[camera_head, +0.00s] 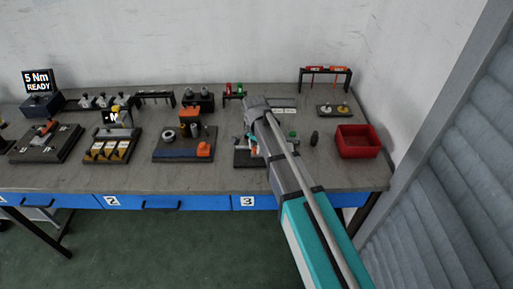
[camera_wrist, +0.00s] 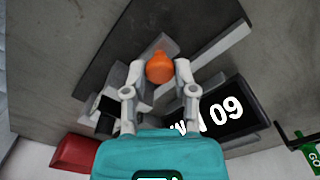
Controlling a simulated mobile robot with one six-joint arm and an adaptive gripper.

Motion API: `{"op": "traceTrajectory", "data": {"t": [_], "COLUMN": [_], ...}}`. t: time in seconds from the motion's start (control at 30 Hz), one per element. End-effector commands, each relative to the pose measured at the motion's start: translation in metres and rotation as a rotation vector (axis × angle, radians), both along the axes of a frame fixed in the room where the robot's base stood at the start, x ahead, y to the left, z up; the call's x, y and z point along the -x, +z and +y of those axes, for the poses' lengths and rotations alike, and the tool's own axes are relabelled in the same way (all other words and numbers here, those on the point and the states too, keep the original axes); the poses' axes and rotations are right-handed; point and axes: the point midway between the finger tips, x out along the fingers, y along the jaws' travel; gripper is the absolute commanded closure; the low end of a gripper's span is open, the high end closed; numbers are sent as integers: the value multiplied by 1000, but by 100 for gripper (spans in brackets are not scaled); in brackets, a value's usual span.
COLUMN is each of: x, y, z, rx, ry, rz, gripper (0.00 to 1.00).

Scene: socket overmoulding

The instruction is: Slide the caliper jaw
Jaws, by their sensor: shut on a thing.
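In the wrist view, my gripper (camera_wrist: 160,75) has its two grey fingers closed on either side of an orange knob (camera_wrist: 160,66). The knob sits on the caliper, whose long grey beam (camera_wrist: 211,29) runs diagonally on a dark base. I cannot make out the jaw faces, as the fingers cover that area.
Left is a board with a blue front (camera_head: 180,154) and orange parts. A green "GO" marker (camera_wrist: 312,158) is at the wrist view's right edge.

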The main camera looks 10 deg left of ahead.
Motion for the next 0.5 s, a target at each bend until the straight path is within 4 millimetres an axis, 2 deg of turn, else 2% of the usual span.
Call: {"op": "traceTrajectory", "data": {"t": [0.33,0.37,0.5], "x": [-2,-3,-4], "y": [0,0,0], "z": [0,0,-1], "rx": [-12,-12,-11], "ry": [-8,-9,-11], "rz": [2,2,1], "gripper": [100,62,36]}}
